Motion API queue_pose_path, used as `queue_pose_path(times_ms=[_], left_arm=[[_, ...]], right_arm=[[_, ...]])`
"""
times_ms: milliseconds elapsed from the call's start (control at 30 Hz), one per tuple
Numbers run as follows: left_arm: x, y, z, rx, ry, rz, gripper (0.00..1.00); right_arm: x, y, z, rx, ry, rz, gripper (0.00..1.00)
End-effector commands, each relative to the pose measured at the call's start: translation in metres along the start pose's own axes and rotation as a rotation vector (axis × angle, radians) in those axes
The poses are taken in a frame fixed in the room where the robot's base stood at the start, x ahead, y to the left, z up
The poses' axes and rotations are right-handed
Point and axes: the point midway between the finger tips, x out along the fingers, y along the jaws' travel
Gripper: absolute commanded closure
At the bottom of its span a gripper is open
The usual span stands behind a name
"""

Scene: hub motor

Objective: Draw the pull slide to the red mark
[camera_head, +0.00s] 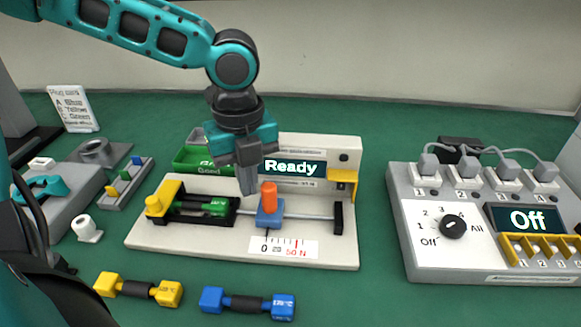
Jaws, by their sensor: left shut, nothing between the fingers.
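The pull slide is a blue block (268,218) with an upright orange handle (269,196), on a grey rod in the beige test fixture (150,237). A scale (283,247) in front of it runs from 0 to a red mark by "50 N". The slide's pointer stands near the 0 end, left of the red mark. A green piece (214,207) lies in the black holder left of the slide. The fixture's display (292,168) reads "Ready". My left gripper (247,190) points down just left of the orange handle, shut and empty. Whether it touches the handle is unclear. My right gripper is not in view.
A yellow (138,289) and a blue dumbbell-shaped piece (248,304) lie in front of the fixture. A green bin (192,160) is behind it. A grey switch box (418,262) reading "Off" stands at the right, with free green table between.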

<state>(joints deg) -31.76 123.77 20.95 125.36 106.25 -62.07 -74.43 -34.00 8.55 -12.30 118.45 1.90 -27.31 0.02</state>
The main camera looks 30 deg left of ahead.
Motion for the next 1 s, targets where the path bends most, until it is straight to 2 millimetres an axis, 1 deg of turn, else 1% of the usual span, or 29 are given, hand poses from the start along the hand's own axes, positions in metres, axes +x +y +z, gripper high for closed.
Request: queue_pose_path(times_ms=[167, 800, 1000], left_arm=[[0.003, 0.000, 0.000, 0.000, 0.000, 0.001, 1.00], [0.028, 0.000, 0.000, 0.000, 0.000, 0.002, 1.00], [0.030, 0.000, 0.000, 0.000, -0.001, 0.000, 1.00]], right_arm=[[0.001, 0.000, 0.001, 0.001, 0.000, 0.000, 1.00], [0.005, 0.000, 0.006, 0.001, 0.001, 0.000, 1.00], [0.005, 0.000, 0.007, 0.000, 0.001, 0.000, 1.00]])
